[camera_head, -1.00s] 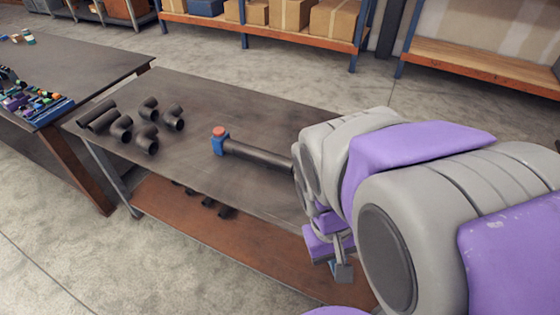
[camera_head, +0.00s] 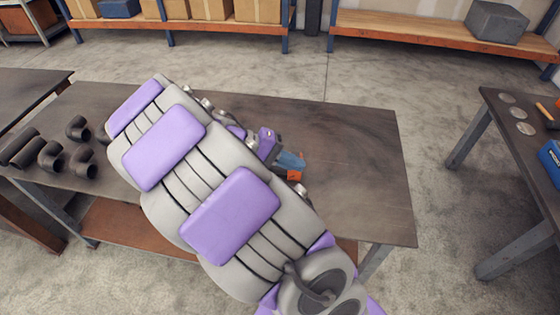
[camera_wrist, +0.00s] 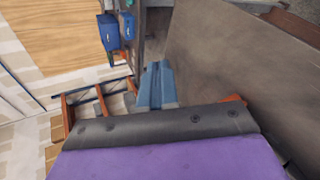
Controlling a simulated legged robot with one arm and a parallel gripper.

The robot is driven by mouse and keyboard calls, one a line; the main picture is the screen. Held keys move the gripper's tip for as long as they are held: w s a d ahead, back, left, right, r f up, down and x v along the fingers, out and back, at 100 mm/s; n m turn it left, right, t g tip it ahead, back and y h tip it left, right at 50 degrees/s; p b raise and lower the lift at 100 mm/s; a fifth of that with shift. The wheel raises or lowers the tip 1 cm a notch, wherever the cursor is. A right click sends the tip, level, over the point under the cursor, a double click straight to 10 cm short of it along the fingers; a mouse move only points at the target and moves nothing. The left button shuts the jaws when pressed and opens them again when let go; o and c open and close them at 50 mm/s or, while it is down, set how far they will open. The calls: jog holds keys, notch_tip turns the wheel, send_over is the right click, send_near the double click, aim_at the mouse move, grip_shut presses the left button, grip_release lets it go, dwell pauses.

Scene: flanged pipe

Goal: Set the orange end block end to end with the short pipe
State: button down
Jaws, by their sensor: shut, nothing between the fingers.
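My gripper (camera_head: 292,160) is shut and empty over the middle of the table, with its blue-grey fingers pointing right. The wrist view shows the fingers together (camera_wrist: 157,85). A small orange piece (camera_head: 297,175), likely the orange end block, shows right beside the fingertips in the head view. I cannot tell whether they touch it. An orange edge (camera_wrist: 234,98) peeks over the gripper body in the wrist view; I cannot tell what it is. The short pipe and its blue end piece are not visible now; my arm covers that part of the table.
The table (camera_head: 365,165) is bare to the right of my gripper. Several black pipe fittings (camera_head: 52,156) lie at its left end. Another table (camera_head: 510,130) with discs and a blue item stands at the right. Shelves (camera_head: 205,30) with boxes are behind.

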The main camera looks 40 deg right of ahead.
aim_at(281, 169)
jog(key=w+a+f+n+t+h, duration=0.1)
jog(key=w+f+h, duration=0.1)
jog(key=w+f, duration=0.4)
jog(key=w+a+f+n+t+h, duration=0.1)
jog(key=w+f+t+h, duration=0.1)
jog(key=w+f, duration=0.5)
jog(key=w+f+n+t+h+b, duration=0.1)
jog(key=w+f+t+h, duration=0.1)
jog(key=w+f+h, duration=0.2)
jog(key=shift+w+a+f+n, duration=0.2)
jog(key=shift+w+f, duration=0.65)
jog(key=shift+f, duration=0.05)
jog(key=shift+w+a+f+n, duration=0.2)
jog(key=shift+w+f, duration=0.6)
jog(key=shift+f, duration=0.05)
jog(key=d, duration=0.3)
jog(key=d+b, duration=0.1)
jog(key=d, duration=0.2)
jog(key=s+d, duration=0.1)
jog(key=d, duration=0.3)
jog(key=shift+s+d+b, duration=0.1)
jog(key=shift+b, duration=0.2)
jog(key=shift+s+d, duration=0.8)
jog(key=shift+s, duration=0.3)
jog(key=shift+s+d+b, duration=0.25)
jog(key=shift+s+b, duration=0.1)
jog(key=shift+s, duration=0.1)
jog(key=shift+d, duration=0.15)
